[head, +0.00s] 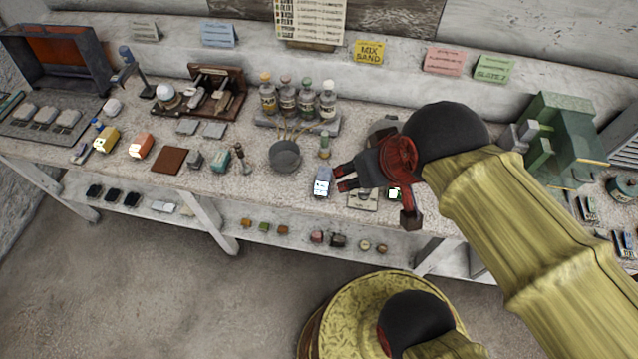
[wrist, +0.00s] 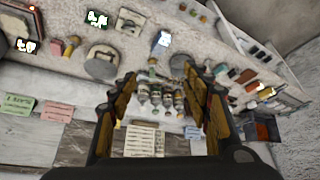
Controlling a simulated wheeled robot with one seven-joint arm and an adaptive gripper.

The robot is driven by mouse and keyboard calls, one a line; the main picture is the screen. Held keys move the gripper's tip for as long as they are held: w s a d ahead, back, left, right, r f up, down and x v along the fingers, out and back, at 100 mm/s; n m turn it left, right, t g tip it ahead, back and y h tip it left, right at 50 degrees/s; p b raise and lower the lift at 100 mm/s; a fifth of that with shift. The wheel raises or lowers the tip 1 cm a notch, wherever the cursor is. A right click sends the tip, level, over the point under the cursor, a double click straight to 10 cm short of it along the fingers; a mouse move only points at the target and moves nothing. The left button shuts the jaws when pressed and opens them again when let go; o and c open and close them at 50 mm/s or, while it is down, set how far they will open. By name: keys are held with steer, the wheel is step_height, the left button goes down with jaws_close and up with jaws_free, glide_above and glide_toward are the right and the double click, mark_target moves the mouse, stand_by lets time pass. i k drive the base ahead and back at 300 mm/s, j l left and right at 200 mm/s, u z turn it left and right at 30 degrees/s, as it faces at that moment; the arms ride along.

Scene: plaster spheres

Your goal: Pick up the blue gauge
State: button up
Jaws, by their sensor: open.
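The blue gauge (head: 322,182), a small pale-blue device with a bright display, stands near the front edge of the bench in the head view. It also shows near the top middle of the wrist view (wrist: 161,43), beyond my fingertips. My gripper (head: 376,199) is over the bench to the right of the gauge, its fingers spread. In the wrist view the two fingers (wrist: 161,84) are wide apart with nothing held between them. One finger comes close to the gauge in the head view; I cannot tell how far above it. My gripper partly hides the bench there.
A pale dial device (head: 362,201) and a small lit display (head: 395,193) lie beneath my gripper. A grey bowl (head: 285,157) with sticks and a small green-topped bottle (head: 325,146) stand behind the gauge. Several bottles (head: 298,100) stand farther back. A green machine (head: 555,140) is at right.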

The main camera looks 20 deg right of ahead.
mark_target(324, 177)
steer(key=z, duration=1.75)
steer(key=k+j+u, duration=0.1)
steer(key=u, duration=0.3)
steer(key=j+u, duration=0.25)
steer(key=u, duration=0.2)
steer(key=k+j+u, duration=0.1)
steer(key=u, duration=0.3)
steer(key=j, duration=0.1)
